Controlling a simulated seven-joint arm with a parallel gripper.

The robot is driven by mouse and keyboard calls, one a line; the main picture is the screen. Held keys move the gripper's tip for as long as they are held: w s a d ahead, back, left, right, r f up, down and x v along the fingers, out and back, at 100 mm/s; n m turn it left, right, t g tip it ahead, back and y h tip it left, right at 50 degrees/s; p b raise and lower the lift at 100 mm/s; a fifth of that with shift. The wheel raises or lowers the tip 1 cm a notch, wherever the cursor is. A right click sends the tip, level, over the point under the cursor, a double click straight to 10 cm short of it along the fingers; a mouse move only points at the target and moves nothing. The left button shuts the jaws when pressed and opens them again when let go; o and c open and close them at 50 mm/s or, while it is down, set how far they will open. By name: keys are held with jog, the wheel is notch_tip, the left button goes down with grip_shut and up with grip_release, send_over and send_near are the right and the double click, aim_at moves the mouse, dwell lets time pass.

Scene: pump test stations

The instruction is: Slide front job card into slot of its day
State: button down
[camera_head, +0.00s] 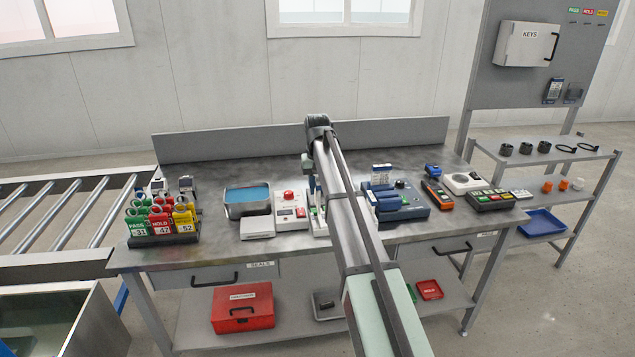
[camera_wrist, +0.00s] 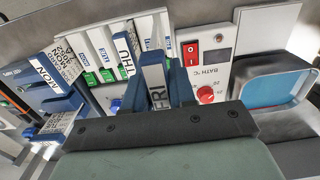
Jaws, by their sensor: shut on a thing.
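My gripper (camera_wrist: 156,72) is shut on a pale job card (camera_wrist: 157,96) with a dark "FRI" label, held between its two blue fingers. The white day rack (camera_wrist: 103,40) lies just beyond the fingers in the wrist view, with day labels including "THU" and "FRI" and several green marks. The held card is in line with the rack's "FRI" strip. I cannot tell whether it touches or is inside a slot. A blue holder (camera_wrist: 55,100) with "MON" labels and cards is at left. In the head view my arm hides much of the rack (camera_head: 318,226) and the held card.
The white bath controller (camera_wrist: 205,65) with a red switch and knob stands close beside the rack. The blue-filled bath (camera_head: 248,200) is beyond it. Tagged red, green and yellow items (camera_head: 160,218) stand at the bench's left end. An orange meter (camera_head: 437,195) lies right of the blue holder.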

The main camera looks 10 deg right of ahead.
aim_at(317, 203)
jog(key=shift+f, duration=3.4)
jog(key=c, duration=0.8)
grip_release()
jog(key=shift+c, duration=0.2)
